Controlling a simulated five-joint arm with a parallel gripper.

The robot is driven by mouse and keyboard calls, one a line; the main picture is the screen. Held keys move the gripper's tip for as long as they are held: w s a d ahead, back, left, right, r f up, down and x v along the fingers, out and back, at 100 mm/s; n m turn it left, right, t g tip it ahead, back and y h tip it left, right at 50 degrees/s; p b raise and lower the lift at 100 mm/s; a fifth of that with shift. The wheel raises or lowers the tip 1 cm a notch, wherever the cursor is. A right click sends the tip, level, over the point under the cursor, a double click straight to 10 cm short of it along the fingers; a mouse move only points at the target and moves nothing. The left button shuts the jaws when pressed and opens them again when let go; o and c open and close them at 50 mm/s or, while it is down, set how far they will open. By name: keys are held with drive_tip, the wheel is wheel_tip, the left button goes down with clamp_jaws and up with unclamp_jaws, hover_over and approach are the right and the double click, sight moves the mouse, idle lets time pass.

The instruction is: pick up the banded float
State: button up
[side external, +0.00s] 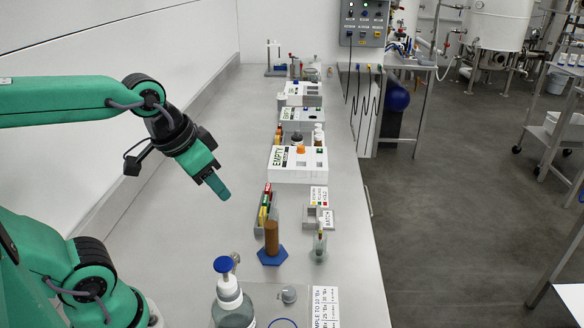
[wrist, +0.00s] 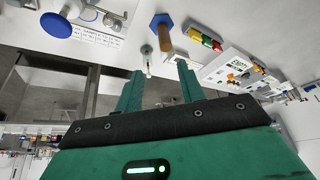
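A small slender glass piece with a pale bulb and a yellowish tip, which looks like the banded float (side external: 319,246), stands upright near the bench's right edge, in front of the grey batch block. Its bands are too small to make out. In the wrist view it (wrist: 147,52) appears between and beyond my fingertips, beside a brown cylinder. My gripper (side external: 218,187) hangs in the air over the left side of the bench, tilted down to the right, clear of everything. In the wrist view my gripper (wrist: 160,68) has its two fingers wide apart with nothing between them.
The brown cylinder (side external: 271,238) stands on a blue hexagonal base just left of the float. Behind it are a rack of coloured pieces (side external: 266,206) and a white box marked EMPTY (side external: 297,165). A blue-capped bottle (side external: 231,300) stands in front. The bench's left side is clear.

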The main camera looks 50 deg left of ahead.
drive_tip(key=w+d+f+m+g, duration=0.2)
drive_tip(key=w+d+m+g, duration=0.1)
drive_tip(key=w, duration=0.8)
drive_tip(key=m+g, duration=0.2)
drive_tip(key=m, duration=0.1)
hover_over(321, 219)
wheel_tip(321, 219, down, 8)
drive_tip(key=shift+r, duration=0.1)
drive_tip(key=shift+f, duration=3.95)
drive_tip(key=c, duration=0.7)
